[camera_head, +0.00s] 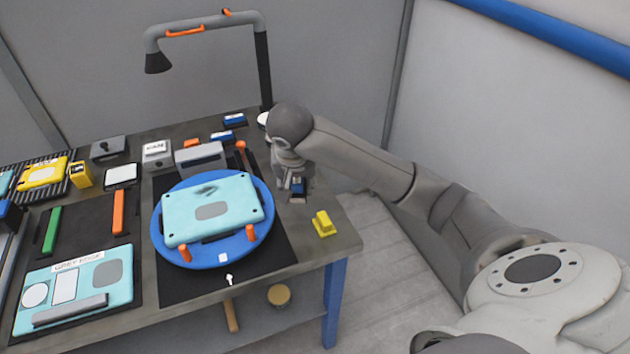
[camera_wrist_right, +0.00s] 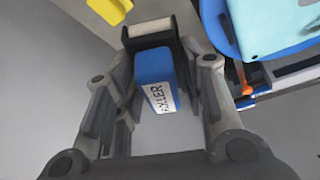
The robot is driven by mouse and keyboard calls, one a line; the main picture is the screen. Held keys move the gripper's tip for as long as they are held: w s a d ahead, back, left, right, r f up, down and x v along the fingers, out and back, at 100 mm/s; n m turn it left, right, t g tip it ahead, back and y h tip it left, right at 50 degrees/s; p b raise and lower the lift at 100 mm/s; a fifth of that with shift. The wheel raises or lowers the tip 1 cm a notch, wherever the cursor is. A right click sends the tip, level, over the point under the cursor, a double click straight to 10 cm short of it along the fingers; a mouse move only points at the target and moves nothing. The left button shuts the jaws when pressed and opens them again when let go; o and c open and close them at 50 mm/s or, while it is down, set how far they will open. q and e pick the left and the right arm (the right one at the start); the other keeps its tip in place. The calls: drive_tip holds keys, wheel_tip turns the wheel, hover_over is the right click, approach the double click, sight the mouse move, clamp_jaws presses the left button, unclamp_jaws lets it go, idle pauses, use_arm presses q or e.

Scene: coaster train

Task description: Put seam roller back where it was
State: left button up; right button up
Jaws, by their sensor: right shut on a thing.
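The seam roller, a blue block with a white label and a pale roller at one end, is in my right gripper (camera_head: 294,186). In the right wrist view the seam roller (camera_wrist_right: 158,80) sits between the two fingers of the right gripper (camera_wrist_right: 165,72), its label partly readable. In the head view only a small blue part of the seam roller (camera_head: 298,189) shows below the wrist. The gripper is near the table's right edge, right of the black mat. My left gripper is not in view.
A blue turntable (camera_head: 172,250) carries a light-blue case (camera_head: 235,190) left of the gripper. A yellow block (camera_head: 323,224) sits at the table's right front corner. Blue items (camera_head: 234,120) and a lamp (camera_head: 262,75) stand at the back. Bare tabletop (camera_head: 335,247) shows around the yellow block.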

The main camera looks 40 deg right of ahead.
drive_tip(key=w+d+f+p, duration=0.1)
drive_tip(key=w+d+f, duration=0.2)
drive_tip(key=w+d+f+p, duration=0.1)
drive_tip(key=w+d+f, duration=0.2)
drive_tip(key=w+f, duration=0.1)
drive_tip(key=shift+w+d, duration=0.1)
drive_tip(key=shift+d, duration=0.2)
drive_tip(key=shift+w+d+f, duration=0.4)
drive_tip(key=shift+f, duration=0.2)
wheel_tip(320, 180, down, 3)
drive_tip(key=shift+f+p, duration=0.2)
drive_tip(key=shift+p, duration=0.2)
